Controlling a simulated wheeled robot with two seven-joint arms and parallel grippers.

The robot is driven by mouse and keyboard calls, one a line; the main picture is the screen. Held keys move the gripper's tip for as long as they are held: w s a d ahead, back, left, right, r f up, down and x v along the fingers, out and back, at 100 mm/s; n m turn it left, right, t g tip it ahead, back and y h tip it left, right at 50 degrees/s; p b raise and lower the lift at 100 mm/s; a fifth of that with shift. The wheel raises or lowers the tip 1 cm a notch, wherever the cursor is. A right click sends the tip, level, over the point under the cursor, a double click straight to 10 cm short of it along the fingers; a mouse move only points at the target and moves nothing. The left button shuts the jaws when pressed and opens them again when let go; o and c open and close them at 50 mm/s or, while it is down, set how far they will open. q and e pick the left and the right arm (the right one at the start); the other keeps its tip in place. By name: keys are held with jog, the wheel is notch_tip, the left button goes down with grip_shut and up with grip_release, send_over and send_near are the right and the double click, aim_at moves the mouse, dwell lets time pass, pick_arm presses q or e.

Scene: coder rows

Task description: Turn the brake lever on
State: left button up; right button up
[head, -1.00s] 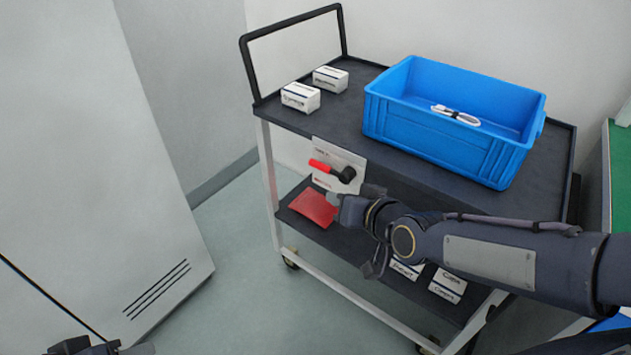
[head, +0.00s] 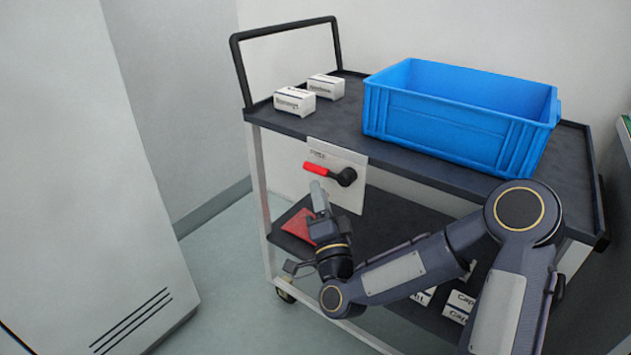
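The brake lever (head: 317,168) has a red handle and a black hub, mounted on a white plate (head: 351,196) on the cart's side. The handle points left from the hub and tilts slightly up at its tip. My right gripper (head: 318,187) is just below the red handle, its grey fingers pointing up towards it. A small gap seems to lie between them, but contact is hard to judge. I cannot tell whether the fingers are apart or together. My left gripper is out of view.
The dark cart (head: 408,160) carries a blue crate (head: 450,133) and two small white boxes (head: 294,101). A red item (head: 297,224) and more white boxes (head: 459,304) are on its lower shelf. A grey cabinet (head: 90,170) stands at left. Floor between is clear.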

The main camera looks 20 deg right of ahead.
aim_at(322, 171)
jog(key=x, duration=0.5)
grip_shut()
